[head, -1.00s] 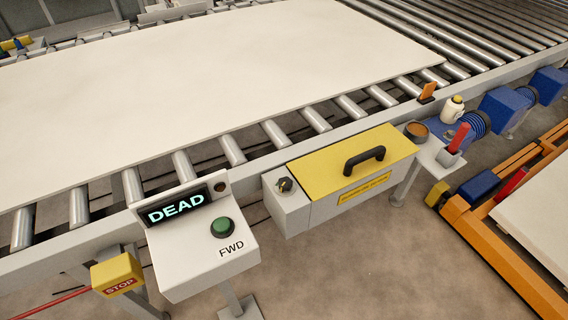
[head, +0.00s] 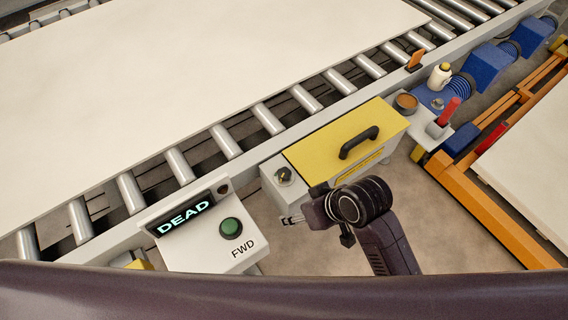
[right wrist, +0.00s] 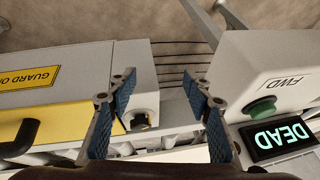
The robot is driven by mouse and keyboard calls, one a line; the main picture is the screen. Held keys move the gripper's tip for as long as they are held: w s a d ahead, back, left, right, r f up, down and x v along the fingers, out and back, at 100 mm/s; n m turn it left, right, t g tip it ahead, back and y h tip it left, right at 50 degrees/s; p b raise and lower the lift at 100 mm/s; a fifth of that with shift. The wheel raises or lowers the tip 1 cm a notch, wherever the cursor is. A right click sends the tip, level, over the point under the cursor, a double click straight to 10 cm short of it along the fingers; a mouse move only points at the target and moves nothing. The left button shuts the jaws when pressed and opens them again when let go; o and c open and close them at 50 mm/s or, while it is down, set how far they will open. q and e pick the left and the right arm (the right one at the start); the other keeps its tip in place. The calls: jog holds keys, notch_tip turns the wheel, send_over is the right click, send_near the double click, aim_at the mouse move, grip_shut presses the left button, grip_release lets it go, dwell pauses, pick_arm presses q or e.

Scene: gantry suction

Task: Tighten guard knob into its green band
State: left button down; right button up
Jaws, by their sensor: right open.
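The guard knob (head: 284,175) is a small dark knob on the light grey end box (head: 287,197) of the yellow-lidded guard (head: 335,145). Its green band cannot be made out. My right gripper (head: 288,220) is open and empty in front of the box, apart from the knob. In the right wrist view, its two blue-padded fingers (right wrist: 163,92) are spread wide. There the knob (right wrist: 140,121) shows beyond them, close to the left finger. My left gripper is not in view.
A console with a green FWD button (head: 230,228) and a screen reading DEAD (head: 185,216) stands left of the gripper. A black handle (head: 359,142) rises from the guard lid. Conveyor rollers (head: 222,141) and a large pale board (head: 150,90) lie behind.

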jog(key=w+a+r+n+y, duration=0.1)
jog(key=a+r+n, duration=0.2)
jog(key=a+r, duration=0.25)
notch_tip(320, 180, up, 4)
jog(key=n+g+h, duration=0.3)
jog(key=n+h, duration=0.2)
jog(key=n, duration=0.1)
send_over(284, 172)
jog(key=shift+a+r, duration=0.1)
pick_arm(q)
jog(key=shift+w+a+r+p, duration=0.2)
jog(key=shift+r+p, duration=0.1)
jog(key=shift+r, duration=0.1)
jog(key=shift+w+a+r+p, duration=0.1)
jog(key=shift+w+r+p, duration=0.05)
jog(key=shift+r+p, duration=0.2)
pick_arm(e)
notch_tip(284, 172, down, 8)
jog(key=shift+r, duration=0.2)
